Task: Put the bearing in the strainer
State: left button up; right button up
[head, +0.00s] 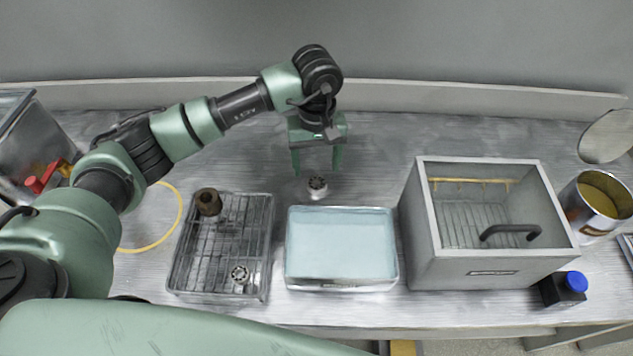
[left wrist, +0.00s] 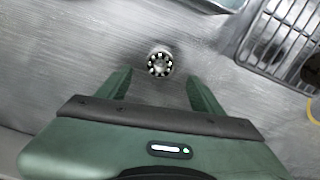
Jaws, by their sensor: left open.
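A small round bearing (head: 317,187) with a ring of balls stands on the grey bench, behind the pale blue tray. My left gripper (head: 317,168) is open and empty, its two fingers pointing toward the bearing. In the left wrist view the bearing (left wrist: 159,64) lies just beyond the fingertips, roughly centred between them and not gripped. A wire basket (head: 267,235), which looks like the strainer, sits at the left of the blue tray. It holds a second bearing (head: 240,274) and a brown cylindrical part (head: 208,202). My right gripper is not in view.
The blue tray (head: 341,284) stands between the basket and a grey open tank (head: 490,267) with a black handle. A yellow ring (head: 176,222) lies left. Bench around the bearing is clear.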

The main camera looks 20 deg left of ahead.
aim_at(317, 182)
pick_arm(q)
notch_tip(317, 182, down, 5)
jog(key=shift+s+d+f+p, duration=0.1)
jog(key=shift+s+p, duration=0.05)
jog(key=shift+p, duration=0.35)
grip_shut()
